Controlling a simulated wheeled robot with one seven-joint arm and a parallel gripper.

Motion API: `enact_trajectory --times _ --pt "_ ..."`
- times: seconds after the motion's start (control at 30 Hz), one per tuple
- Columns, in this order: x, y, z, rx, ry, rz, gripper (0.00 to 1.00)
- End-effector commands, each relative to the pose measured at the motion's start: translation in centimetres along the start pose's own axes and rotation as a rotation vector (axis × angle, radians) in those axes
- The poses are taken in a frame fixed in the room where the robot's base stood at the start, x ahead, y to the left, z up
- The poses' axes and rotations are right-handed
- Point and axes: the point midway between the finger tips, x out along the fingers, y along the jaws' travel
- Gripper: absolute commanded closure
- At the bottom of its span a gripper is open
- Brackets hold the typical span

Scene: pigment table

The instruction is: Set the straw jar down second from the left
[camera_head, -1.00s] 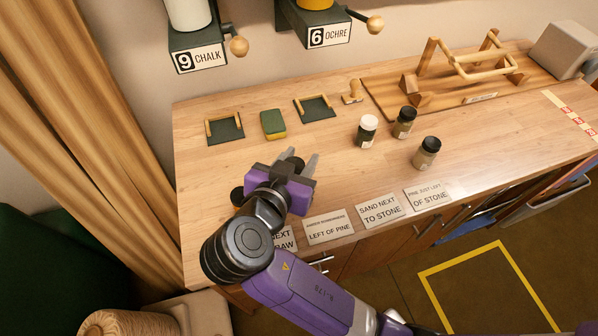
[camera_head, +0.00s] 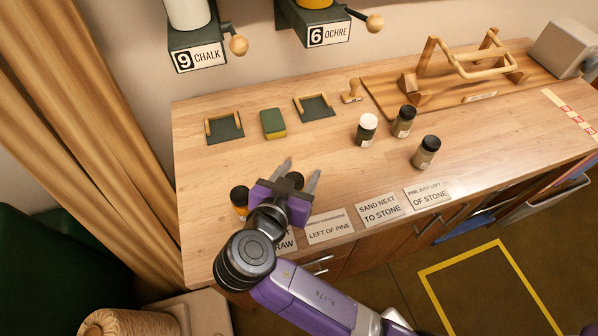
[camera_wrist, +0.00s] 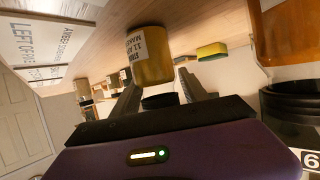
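In the wrist view, which looks upside down, a mustard-yellow jar (camera_wrist: 152,62) with a black lid and a white label shows just beyond my gripper (camera_wrist: 165,95). Its lid lies between the two fingers, with gaps on both sides. I take it for the straw jar; its label is only partly readable. In the head view my gripper (camera_head: 298,176) has its fingers spread over the front left of the table and largely hides this jar. An amber jar (camera_head: 240,210) with a black lid stands just left of the gripper and looms large in the wrist view (camera_wrist: 288,38).
A white-lidded jar (camera_head: 366,135) and two dark-lidded jars (camera_head: 403,122) (camera_head: 426,155) stand right of centre. Cards (camera_head: 330,228) (camera_head: 380,209) (camera_head: 428,195) lie along the front edge. A green-yellow sponge (camera_head: 273,125) lies behind. Table between gripper and right-hand jars is clear.

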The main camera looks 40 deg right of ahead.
Motion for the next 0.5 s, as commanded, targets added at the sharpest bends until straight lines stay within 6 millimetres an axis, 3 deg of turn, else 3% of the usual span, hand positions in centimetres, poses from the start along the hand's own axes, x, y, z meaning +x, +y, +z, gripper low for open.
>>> enact_trajectory --times 0.37,0.5 --pt "-0.1 0.0 -0.2 0.0 0.0 0.0 0.42" --pt "-1.2 -0.1 -0.2 0.001 0.0 -0.004 0.42"
